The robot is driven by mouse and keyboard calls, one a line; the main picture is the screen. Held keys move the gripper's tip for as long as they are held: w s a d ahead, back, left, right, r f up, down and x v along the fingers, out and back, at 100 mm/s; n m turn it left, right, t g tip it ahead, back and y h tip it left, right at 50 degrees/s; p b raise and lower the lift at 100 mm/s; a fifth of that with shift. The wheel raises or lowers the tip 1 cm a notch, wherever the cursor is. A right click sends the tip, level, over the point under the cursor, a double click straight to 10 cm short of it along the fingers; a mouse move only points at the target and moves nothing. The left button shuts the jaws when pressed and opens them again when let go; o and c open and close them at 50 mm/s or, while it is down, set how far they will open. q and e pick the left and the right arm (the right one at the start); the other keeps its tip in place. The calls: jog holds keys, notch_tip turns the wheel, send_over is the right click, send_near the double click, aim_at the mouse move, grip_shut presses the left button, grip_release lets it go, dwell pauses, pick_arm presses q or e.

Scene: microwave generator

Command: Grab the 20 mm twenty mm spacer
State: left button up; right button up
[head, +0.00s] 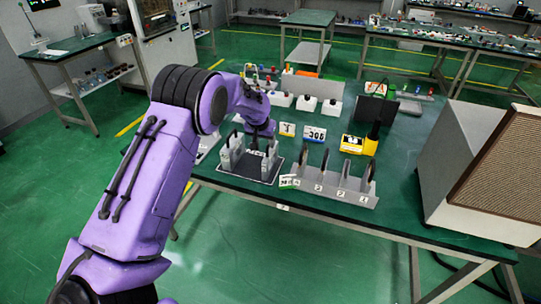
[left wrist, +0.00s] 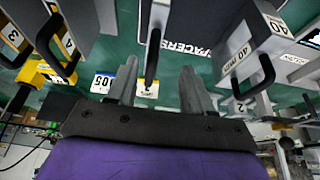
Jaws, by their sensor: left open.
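The spacer stand (head: 265,178) is a dark base with upright grey blocks near the table's front edge. In the left wrist view its base carries the word SPACERS (left wrist: 188,48). A grey block marked 40 (left wrist: 245,45) with a black handle shows at the right. Another grey block (left wrist: 156,12) has a black handle (left wrist: 152,55) that lies between my fingers in the picture. I cannot read a 20 on any block, so I cannot tell which is the 20 mm spacer. My left gripper (head: 262,130) is over the stand. It also shows in the left wrist view (left wrist: 158,88), open. My right gripper is out of view.
A grey slotted rack (head: 335,188) with dark upright pieces stands right of the stand. A large beige box (head: 470,165) fills the table's right end.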

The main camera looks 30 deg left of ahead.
aim_at(270, 151)
pick_arm(q)
jog(key=x, duration=0.2)
jog(key=p+x, duration=0.1)
jog(key=x, duration=0.1)
jog(key=d+p+x, duration=0.1)
jog(key=x, duration=0.1)
jog(key=shift+w+f, duration=0.3)
jog(key=shift+f, duration=0.05)
jog(key=shift+w+a+f, duration=0.1)
jog(key=shift+f, duration=0.25)
jog(key=shift+w+r, duration=0.1)
grip_shut()
